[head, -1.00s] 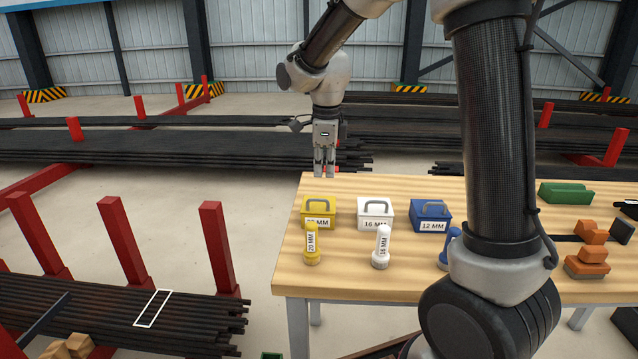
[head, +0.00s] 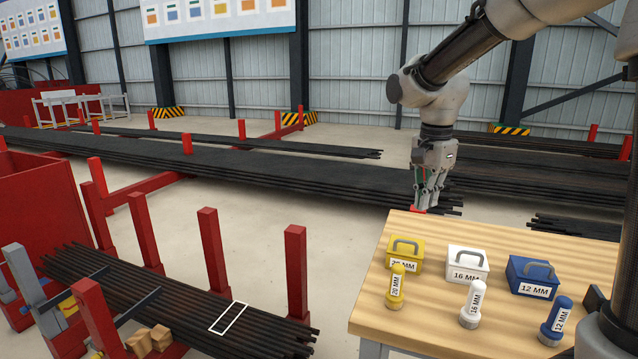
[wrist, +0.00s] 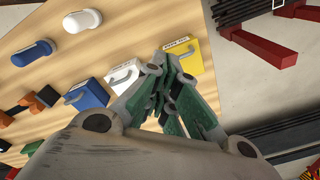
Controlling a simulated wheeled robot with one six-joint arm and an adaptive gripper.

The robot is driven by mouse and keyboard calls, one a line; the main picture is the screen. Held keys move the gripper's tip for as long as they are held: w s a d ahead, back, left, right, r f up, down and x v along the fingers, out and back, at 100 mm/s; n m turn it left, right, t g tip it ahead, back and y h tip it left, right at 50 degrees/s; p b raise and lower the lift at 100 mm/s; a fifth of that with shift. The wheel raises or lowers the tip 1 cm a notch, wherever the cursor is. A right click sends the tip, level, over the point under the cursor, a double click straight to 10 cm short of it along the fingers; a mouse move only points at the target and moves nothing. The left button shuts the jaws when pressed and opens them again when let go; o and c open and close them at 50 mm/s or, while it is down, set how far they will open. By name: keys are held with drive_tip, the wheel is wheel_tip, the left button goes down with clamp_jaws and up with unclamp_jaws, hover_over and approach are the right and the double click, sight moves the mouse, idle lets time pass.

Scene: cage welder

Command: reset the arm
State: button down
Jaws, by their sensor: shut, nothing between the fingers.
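My gripper (head: 428,205) is shut and empty. It hangs pointing down beyond the far left corner of the wooden table (head: 420,330), with my arm bent above it. In the wrist view my gripper (wrist: 170,100) shows its green-and-grey fingers together, with nothing between them. The yellow box (wrist: 181,56) appears past the fingers in that view, apart from them as far as I can tell.
On the table stand a yellow 20 MM box (head: 404,254), a white 16 MM box (head: 467,264) and a blue 12 MM box (head: 532,277). Matching yellow (head: 396,287), white (head: 473,304) and blue (head: 556,322) markers stand in front.

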drive_tip(key=s+d+r+n+t, duration=0.1)
drive_tip(key=s+d+n, duration=0.2)
drive_tip(key=s, duration=0.5)
drive_tip(key=s+d+n+t, duration=0.1)
drive_tip(key=s+d+n, duration=0.3)
drive_tip(key=s, duration=0.4)
drive_tip(key=s+d+r+n+t, duration=0.1)
drive_tip(key=s+d+n, duration=0.3)
drive_tip(key=s, duration=0.4)
drive_tip(key=shift+r+n+t, duration=0.3)
drive_tip(key=shift+n, duration=0.4)
drive_tip(key=shift+d, duration=0.1)
